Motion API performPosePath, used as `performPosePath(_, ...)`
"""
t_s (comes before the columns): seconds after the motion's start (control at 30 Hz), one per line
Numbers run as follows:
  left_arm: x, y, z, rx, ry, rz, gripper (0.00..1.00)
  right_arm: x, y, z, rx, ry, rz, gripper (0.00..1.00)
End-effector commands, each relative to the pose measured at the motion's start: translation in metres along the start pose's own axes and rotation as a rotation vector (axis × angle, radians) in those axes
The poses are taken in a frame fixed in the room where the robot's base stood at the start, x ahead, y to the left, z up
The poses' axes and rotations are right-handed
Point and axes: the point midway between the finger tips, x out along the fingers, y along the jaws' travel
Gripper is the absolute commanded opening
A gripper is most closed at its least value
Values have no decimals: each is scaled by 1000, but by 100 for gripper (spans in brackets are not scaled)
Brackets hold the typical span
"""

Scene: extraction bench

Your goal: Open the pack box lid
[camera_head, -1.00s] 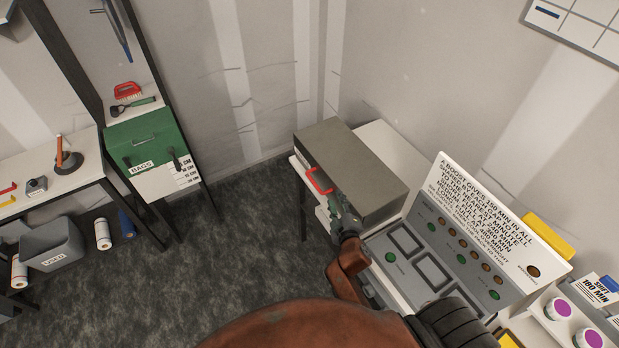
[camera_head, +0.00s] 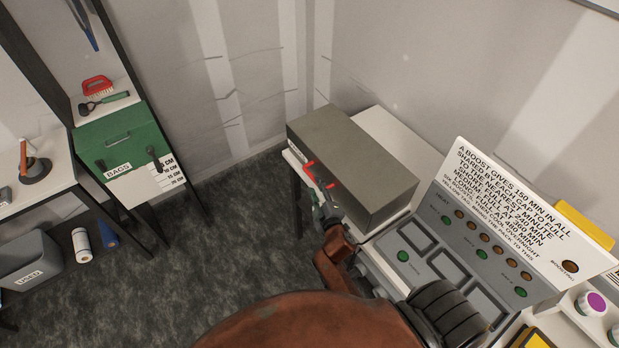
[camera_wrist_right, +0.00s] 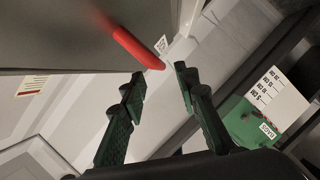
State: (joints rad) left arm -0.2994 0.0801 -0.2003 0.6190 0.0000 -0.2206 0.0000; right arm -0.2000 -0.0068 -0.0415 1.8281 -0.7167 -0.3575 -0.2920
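The pack box appears to be the grey-brown box (camera_head: 350,155) on the white bench, its flat top shut. A red handle (camera_head: 308,168) is on its front face; it also shows in the right wrist view (camera_wrist_right: 128,44). My right gripper (camera_head: 322,190) is in front of the handle and hides part of it in the head view. In the right wrist view the green fingers (camera_wrist_right: 163,78) are apart with nothing between them. The handle's end lies just beyond the fingertips. My left gripper is not in view.
A sloped panel with buttons and a printed sign (camera_head: 520,205) stands right of the box, close to my arm. A wall is behind. A green BAGS box (camera_head: 125,140) is on the left shelf, a grey USED bin (camera_head: 28,262) below. Dark floor between is clear.

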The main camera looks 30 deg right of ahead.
Motion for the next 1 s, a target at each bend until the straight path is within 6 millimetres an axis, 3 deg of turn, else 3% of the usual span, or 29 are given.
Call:
performPosePath(0.2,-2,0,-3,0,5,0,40,36,2,-1,1,0,1,29)
performPosePath(0.4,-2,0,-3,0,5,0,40,59,1,-1,1,0,0,29)
performPosePath(0.77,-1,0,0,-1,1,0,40,65,0,-1,1,0,-1,29)
performPosePath(1.0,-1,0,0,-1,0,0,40,65,0,-1,1,0,-1,14)
